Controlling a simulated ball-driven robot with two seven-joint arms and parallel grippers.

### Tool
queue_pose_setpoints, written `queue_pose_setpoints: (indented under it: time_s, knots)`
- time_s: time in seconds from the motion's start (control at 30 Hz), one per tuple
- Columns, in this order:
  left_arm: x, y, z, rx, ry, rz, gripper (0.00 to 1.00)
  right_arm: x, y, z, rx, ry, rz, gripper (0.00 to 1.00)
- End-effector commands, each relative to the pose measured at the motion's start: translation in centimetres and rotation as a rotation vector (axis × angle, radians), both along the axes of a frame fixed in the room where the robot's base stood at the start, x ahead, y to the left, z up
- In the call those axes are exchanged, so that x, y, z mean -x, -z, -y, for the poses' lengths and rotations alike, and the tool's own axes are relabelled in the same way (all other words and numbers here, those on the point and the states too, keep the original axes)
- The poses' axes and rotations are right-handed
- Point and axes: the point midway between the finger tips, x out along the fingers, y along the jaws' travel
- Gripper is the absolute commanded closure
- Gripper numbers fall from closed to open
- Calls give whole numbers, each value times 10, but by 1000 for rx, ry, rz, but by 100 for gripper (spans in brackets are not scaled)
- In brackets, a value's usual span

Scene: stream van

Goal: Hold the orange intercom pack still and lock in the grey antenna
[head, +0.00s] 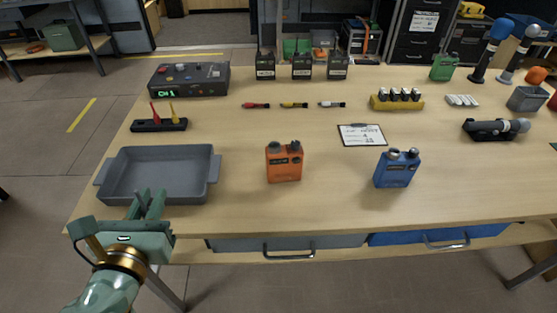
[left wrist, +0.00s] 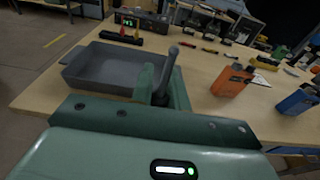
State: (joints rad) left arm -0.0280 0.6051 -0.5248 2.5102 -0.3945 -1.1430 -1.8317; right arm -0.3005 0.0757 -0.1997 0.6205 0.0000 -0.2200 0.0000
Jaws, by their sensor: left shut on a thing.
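The orange intercom pack (head: 284,164) stands upright near the middle of the table, with dark knobs on top. It also shows in the left wrist view (left wrist: 232,81). My left gripper (head: 150,204) is at the front left of the table, by the grey tray's near right corner and well left of the pack. It is shut on the grey antenna (left wrist: 168,72), a dark rod with a rounded tip that sticks up between the fingers in the left wrist view. Nothing touches the orange pack. My right gripper is not in view.
A grey tray (head: 158,193) lies at the left. A blue pack (head: 394,171) stands right of the orange one. A clipboard (head: 361,135), pens, radios (head: 302,68) and a control box (head: 188,79) sit farther back. The table between tray and orange pack is clear.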

Motion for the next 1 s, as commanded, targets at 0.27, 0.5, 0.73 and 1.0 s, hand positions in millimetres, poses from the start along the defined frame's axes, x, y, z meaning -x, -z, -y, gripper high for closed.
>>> queue_pose_setpoints:
  time_s: [0.27,0.5,0.73,1.0]
  knots:
    - [0,0,-2,1,-11,1,100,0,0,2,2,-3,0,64]
    - [0,0,-2,1,-11,2,100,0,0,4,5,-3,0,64]
    - [-25,-33,4,6,-10,38,100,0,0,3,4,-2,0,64]
    - [-91,-107,69,2,117,54,100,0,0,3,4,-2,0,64]
